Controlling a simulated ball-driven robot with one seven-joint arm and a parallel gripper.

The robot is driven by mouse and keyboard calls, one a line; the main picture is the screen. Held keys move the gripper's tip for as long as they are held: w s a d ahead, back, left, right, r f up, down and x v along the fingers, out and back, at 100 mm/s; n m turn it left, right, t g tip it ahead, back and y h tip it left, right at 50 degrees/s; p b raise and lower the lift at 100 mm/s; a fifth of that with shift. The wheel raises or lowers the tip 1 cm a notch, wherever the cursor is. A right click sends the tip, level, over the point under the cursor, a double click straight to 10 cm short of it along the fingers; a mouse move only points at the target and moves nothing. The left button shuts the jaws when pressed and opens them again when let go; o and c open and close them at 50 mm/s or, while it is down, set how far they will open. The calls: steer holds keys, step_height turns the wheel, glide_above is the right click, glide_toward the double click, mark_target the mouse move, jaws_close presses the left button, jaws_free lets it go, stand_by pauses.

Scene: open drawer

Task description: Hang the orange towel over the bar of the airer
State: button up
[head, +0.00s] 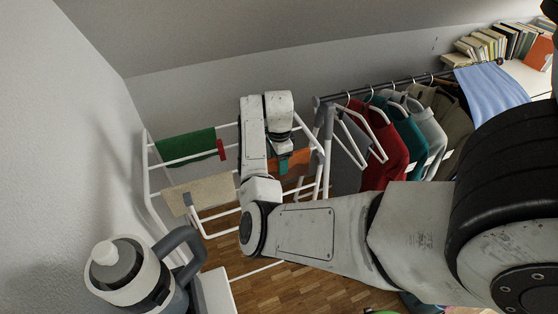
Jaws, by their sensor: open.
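The white airer (149,170) stands at the left, against the pale wall. The orange towel (301,162) is at the right part of the airer's upper bars and appears draped there. My arm and gripper hide its left part. I cannot tell how far it drops on each side of the bar. My gripper (283,163) points down at the towel's left edge, beside or just over it. Its fingers are small and partly hidden, but it appears open. A small teal patch shows right at the fingertips. I cannot tell whether the gripper touches the towel.
A green towel (186,146) and a beige towel (202,193) hang on the airer's left half, with a small red piece (221,150) beside the green one. A clothes rack (388,85) with hanging garments stands close at the right. A grey-white bottle (127,272) is in front at left.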

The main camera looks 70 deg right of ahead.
step_height(320, 180, up, 11)
steer(key=shift+f+b, duration=0.1)
steer(key=shift+b, duration=0.25)
stand_by(0.3)
steer(key=shift+s+a+f+n, duration=0.1)
steer(key=shift+s+f+n, duration=0.05)
steer(key=shift+f+n, duration=0.15)
steer(key=s+a+f+n, duration=0.3)
steer(key=a+f+n, duration=0.1)
steer(key=a+n, duration=0.5)
steer(key=s+a+f+n, duration=0.4)
steer(key=a+n, duration=0.5)
steer(key=a, duration=0.3)
steer(key=s+a+f+n+t, duration=0.1)
steer(key=s+a+f+n, duration=0.2)
steer(key=a+f+n, duration=0.2)
steer(key=a+n, duration=0.3)
steer(key=a, duration=0.3)
steer(key=shift+s+a+f+n, duration=0.2)
steer(key=shift+s+n, duration=0.2)
